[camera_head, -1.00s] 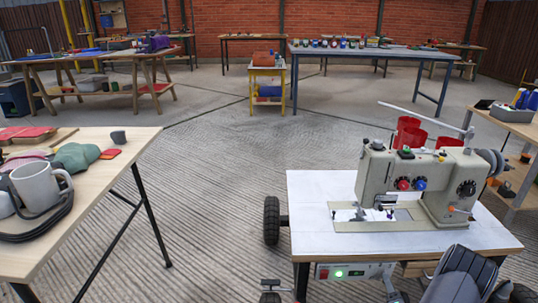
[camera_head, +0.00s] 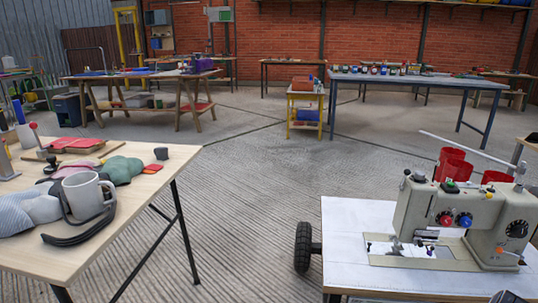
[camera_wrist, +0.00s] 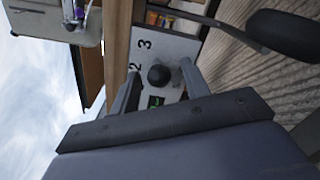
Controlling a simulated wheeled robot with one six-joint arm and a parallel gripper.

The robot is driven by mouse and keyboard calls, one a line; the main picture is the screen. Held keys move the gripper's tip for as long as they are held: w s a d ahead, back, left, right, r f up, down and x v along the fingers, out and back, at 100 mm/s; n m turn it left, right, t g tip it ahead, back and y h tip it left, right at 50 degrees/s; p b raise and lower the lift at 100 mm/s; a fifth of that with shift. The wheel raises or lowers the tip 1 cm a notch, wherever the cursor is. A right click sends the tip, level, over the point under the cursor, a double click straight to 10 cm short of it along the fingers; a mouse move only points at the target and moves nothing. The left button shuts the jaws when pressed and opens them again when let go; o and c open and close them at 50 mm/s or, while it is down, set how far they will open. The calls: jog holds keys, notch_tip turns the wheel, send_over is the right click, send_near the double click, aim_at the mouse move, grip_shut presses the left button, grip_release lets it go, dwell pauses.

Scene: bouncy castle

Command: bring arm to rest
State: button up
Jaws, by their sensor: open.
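My gripper (camera_wrist: 160,85) shows in the wrist view with its two grey fingers apart and nothing between the tips. Behind the gap is a light control panel with a round black knob (camera_wrist: 159,75), the numbers 2 and 3 and a green light. I cannot tell whether the fingers touch the panel.
A sewing machine (camera_head: 465,222) stands on a white-topped table (camera_head: 350,215) at right, with red cups (camera_head: 452,164) behind it. At left, a wooden table (camera_head: 150,185) holds a mug (camera_head: 85,195) and cloth items. Ribbed floor (camera_head: 245,215) between them is clear.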

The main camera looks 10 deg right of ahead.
jog(key=p+v, duration=0.2)
jog(key=v, duration=0.7)
jog(key=b+x, duration=0.3)
jog(key=x, duration=0.8)
jog(key=shift+w, duration=0.2)
jog(key=shift+s+a+r+n, duration=0.15)
jog(key=shift+n, duration=0.25)
jog(key=shift+a+r+n+p, duration=0.1)
jog(key=shift+a+n+p, duration=0.2)
jog(key=shift+n, duration=0.65)
jog(key=shift+a+r+n+p, duration=0.1)
jog(key=shift+a+n+p, duration=0.2)
jog(key=shift+n, duration=0.65)
